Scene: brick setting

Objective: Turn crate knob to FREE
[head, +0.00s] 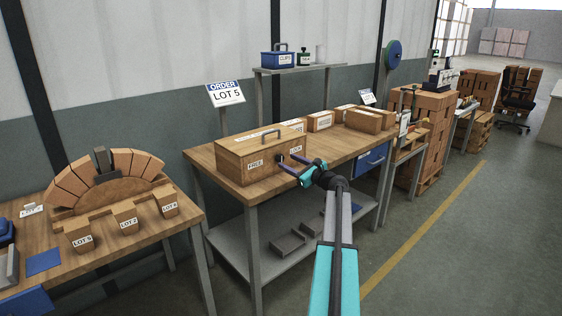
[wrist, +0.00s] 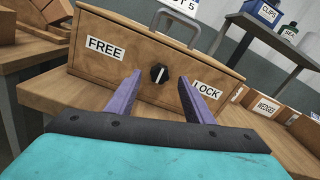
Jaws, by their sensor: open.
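The wooden crate (head: 258,153) with a metal handle on top stands on the middle workbench (head: 222,183). Its front also fills the wrist view (wrist: 100,65). A FREE label (wrist: 105,47) is on the left of the front and a LOCK label (wrist: 207,86) on the right. The round black knob (wrist: 159,73) sits between them, with a pale pointer line that stands nearly upright in the picture, leaning slightly right. My gripper (wrist: 160,84) is open, its two purple fingers on either side of the knob in that view. I cannot tell whether they touch it.
Small boxes (head: 320,121) stand right of the crate on the bench. An ORDER LOT 5 sign (head: 226,94) and a shelf (head: 292,70) with a blue CLIPS box (head: 277,59) are behind. A brick arch (head: 106,178) and LOT blocks occupy the left table. The floor at right is open.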

